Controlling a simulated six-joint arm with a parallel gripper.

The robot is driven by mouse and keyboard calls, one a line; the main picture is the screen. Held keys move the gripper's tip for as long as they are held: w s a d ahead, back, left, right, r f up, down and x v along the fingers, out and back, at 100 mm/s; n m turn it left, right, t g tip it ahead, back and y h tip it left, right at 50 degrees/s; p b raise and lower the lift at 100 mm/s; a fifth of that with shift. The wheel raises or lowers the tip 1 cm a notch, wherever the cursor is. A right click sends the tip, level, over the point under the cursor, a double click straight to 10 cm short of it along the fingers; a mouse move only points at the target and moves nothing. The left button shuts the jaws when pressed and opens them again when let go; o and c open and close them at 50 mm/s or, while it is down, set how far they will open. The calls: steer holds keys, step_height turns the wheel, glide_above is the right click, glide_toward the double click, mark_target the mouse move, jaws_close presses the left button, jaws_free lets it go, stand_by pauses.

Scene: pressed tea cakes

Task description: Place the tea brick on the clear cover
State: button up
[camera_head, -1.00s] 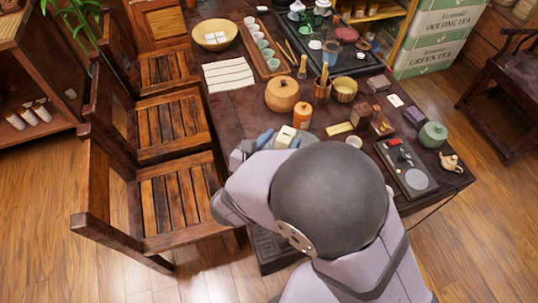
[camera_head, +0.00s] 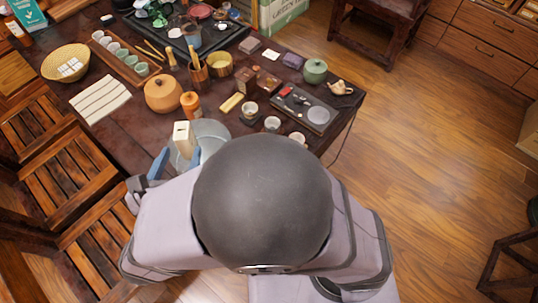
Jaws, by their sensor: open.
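A pale cream block (camera_head: 183,139) stands upright near the table's front edge, in front of a clear rounded cover (camera_head: 213,132). I take the block for the tea brick, but its markings are too small to read. My gripper (camera_head: 178,160) is open, with its blue fingers at either side of the block's lower part. I cannot tell whether the fingers touch the block, or whether the block rests on the cover or only overlaps it in the picture. My dark round arm joint hides the table's edge to the right of the cover.
An orange jar (camera_head: 190,103) and a round wooden pot (camera_head: 163,94) stand just behind the cover. A tan bar (camera_head: 232,103), small cups (camera_head: 249,112) and a dark tray (camera_head: 305,110) lie to the right. Chairs (camera_head: 100,235) line the left side.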

steer(key=w+d+f+m+g+h, duration=0.2)
steer(key=d+m+g+h, duration=0.15)
steer(key=d+m, duration=0.45)
steer(key=w+d+f+m+g+h, duration=0.1)
steer(key=d+f+m+g+h, duration=0.25)
steer(key=d, duration=0.85)
steer(key=s+d+f+m+g+y, duration=0.1)
steer(key=d+m, duration=0.4)
steer(key=m, duration=0.7)
steer(key=s+d+f+m+g+y, duration=0.1)
steer(key=s+d+m+g+y, duration=0.3)
steer(key=m, duration=0.7)
steer(key=d+g+y, duration=0.1)
steer(key=d+y, duration=0.1)
steer(key=shift+s+m+y, duration=0.3)
steer(key=shift+s+m, duration=0.05)
steer(key=shift+r+p, duration=0.35)
steer(key=shift+p, duration=0.05)
